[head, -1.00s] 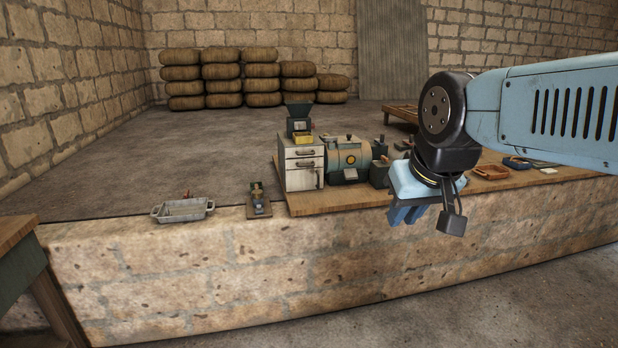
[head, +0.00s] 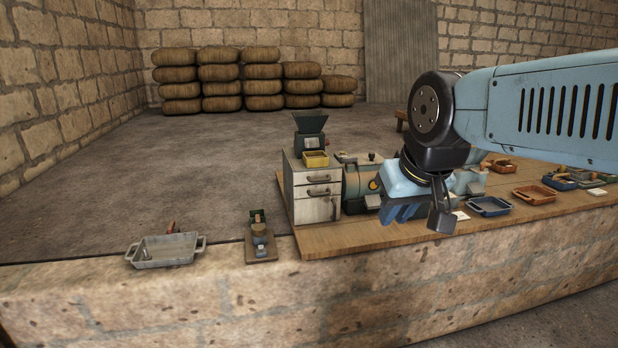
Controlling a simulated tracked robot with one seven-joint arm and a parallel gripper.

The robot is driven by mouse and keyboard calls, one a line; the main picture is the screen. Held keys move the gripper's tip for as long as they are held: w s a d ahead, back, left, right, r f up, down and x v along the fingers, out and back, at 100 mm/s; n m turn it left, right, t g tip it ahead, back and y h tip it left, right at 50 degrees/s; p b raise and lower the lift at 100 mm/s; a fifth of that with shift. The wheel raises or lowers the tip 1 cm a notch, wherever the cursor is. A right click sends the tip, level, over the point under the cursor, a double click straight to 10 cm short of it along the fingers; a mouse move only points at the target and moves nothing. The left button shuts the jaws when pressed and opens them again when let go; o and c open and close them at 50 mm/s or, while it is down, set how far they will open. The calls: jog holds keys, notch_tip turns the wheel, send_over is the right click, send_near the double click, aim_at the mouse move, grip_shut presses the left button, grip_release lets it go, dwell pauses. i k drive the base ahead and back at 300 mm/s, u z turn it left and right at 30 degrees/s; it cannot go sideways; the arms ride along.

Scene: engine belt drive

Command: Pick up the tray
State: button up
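A grey metal tray (head: 178,260) with a handle at each end sits on the stone ledge at the left. A small grey item lies in it, and something with a reddish-brown handle shows at its back rim. A blue tray (head: 478,210) and an orange tray (head: 535,203) lie on the wooden board at the right. My gripper (head: 403,213) hangs above the board, between the grey tray and the blue one, and appears apart from both.
A small device (head: 260,245) stands right of the grey tray. A white drawer cabinet (head: 310,190) carries a hopper machine (head: 309,138) and a yellow box (head: 315,160). A green motor (head: 357,185) is partly behind my gripper. The floor behind the grey tray is clear.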

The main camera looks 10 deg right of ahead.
aim_at(534, 194)
jog(key=u, duration=0.15)
jog(key=i, duration=0.7)
jog(key=z, duration=2.55)
jog(key=i, duration=2.25)
jog(key=u, duration=1.35)
